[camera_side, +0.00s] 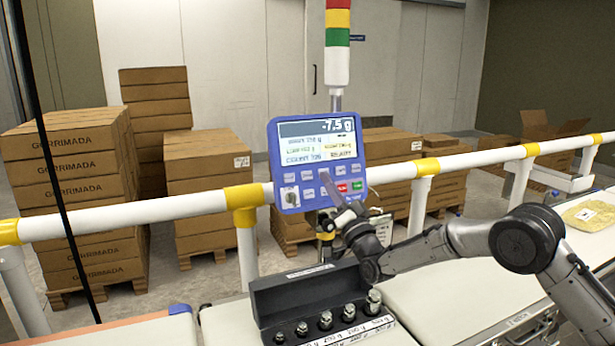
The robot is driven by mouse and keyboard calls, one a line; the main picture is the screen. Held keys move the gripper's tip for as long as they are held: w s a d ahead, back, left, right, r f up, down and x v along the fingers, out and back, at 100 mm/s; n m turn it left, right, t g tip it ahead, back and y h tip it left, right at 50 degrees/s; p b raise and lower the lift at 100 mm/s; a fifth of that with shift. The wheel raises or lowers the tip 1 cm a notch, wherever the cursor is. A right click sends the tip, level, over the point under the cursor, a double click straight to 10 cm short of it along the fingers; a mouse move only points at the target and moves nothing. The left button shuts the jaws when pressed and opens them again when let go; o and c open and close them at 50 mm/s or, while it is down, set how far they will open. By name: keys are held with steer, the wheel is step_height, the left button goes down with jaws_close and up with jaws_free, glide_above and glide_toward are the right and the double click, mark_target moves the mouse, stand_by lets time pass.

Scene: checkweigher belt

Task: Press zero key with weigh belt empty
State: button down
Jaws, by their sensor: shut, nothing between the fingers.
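Below the screen are rows of pale keys, plus a red and a green key; the key labels are too small to read. My gripper (325,182) is shut and empty, its tip in front of the lower keys. I cannot tell whether it touches one. A dark case (300,288) with several metal weights stands on a white belt section (222,326) below the panel. I cannot tell which section is the weigh belt.
The white and yellow guard rail (140,212) runs behind the belts. A bag of yellow product (590,214) lies on the right belt. A light tower (338,45) rises above the panel. Stacked cartons (70,170) stand behind the rail.

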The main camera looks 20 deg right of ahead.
steer(key=shift+w+f, duration=0.4)
steer(key=shift+w, duration=1)
steer(key=shift+w+f, duration=0.4)
steer(key=shift+w, duration=1.05)
steer(key=shift+w+f, duration=0.4)
steer(key=shift+w, duration=1)
steer(key=shift+w, duration=0.1)
steer(key=shift+w+f, duration=0.15)
steer(key=shift+w, duration=0.15)
steer(key=shift+w+f, duration=0.1)
steer(key=shift+w, duration=0.3)
steer(key=shift+s+r, duration=0.25)
steer(key=shift+s, duration=0.55)
steer(key=shift+s, duration=0.1)
steer(key=shift+s+r, duration=0.25)
steer(key=shift+s, duration=0.55)
steer(key=shift+s+r, duration=0.2)
steer(key=shift+s, duration=0.55)
steer(key=shift+s+r, duration=0.25)
steer(key=shift+s, duration=0.55)
